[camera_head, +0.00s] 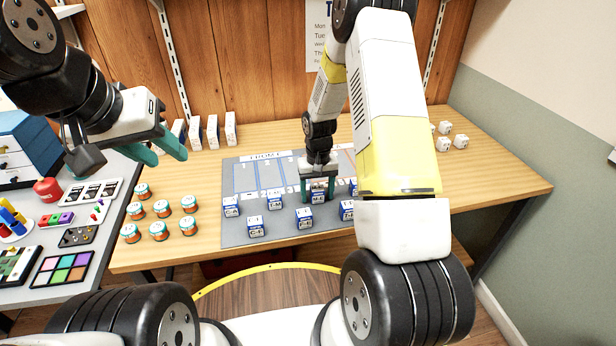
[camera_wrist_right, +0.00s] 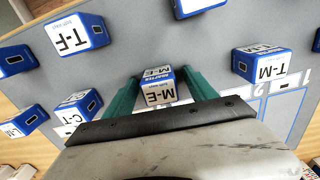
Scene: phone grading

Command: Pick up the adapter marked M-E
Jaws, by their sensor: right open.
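The adapter marked M-E (camera_wrist_right: 157,86), a small blue-and-white box, is on the grey mat. In the right wrist view it lies between the two teal fingers of my right gripper (camera_wrist_right: 163,84), with its label readable. My right gripper is open around it, reaching down onto the mat in the head view (camera_head: 318,191). I cannot tell whether either finger touches the box. My left gripper (camera_head: 168,157) is open and empty, raised over the left part of the table.
Similar adapters stand close by on the mat (camera_head: 236,178), including T-F (camera_wrist_right: 72,40), T-M (camera_wrist_right: 265,66) and C-T (camera_wrist_right: 75,112). Several orange-and-teal jars (camera_head: 159,231) stand left of the mat. White boxes (camera_head: 213,131) stand upright at the back.

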